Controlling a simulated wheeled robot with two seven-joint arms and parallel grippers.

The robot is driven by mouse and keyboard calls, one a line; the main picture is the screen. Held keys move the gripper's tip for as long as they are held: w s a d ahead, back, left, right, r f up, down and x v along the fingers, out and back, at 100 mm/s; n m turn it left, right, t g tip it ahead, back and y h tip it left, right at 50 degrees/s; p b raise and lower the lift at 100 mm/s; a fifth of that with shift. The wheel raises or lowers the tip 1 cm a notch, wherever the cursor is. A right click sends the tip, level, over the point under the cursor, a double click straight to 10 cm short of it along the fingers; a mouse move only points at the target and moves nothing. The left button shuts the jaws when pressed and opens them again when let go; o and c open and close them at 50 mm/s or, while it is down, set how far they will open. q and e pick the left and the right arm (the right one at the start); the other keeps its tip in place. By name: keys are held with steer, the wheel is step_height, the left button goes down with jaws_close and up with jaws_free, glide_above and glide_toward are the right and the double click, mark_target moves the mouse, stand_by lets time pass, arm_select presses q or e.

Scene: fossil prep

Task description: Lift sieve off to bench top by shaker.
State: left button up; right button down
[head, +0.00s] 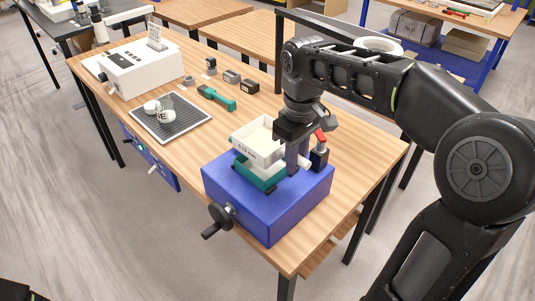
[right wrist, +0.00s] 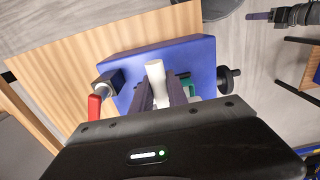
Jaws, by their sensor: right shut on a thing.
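The sieve (head: 256,148) is a white square box with a printed label on its front. It is above a green holder (head: 262,178) on the blue shaker (head: 265,210). A white part shows between box and holder; I cannot tell whether the sieve is clear of it. My right gripper (head: 303,160) is shut on the sieve's white handle, at the right of the box. In the right wrist view the white handle (right wrist: 156,75) sits between the dark fingers, with the blue shaker (right wrist: 205,55) behind. The sieve box is hidden there. My left gripper is not in view.
A red-handled clamp (head: 320,138) stands at the shaker's back right corner. A black crank (head: 219,218) sticks out in front. A dark mesh mat (head: 185,125) with white dishes, a green tool (head: 215,97) and small blocks lie farther left. Bare wood (head: 225,127) lies between mat and shaker.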

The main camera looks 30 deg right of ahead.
steer(key=shift+r+p, duration=0.3)
steer(key=shift+r, duration=0.3)
steer(key=shift+r, duration=0.1)
step_height(320, 180, up, 5)
steer(key=p, duration=0.4)
stand_by(0.6)
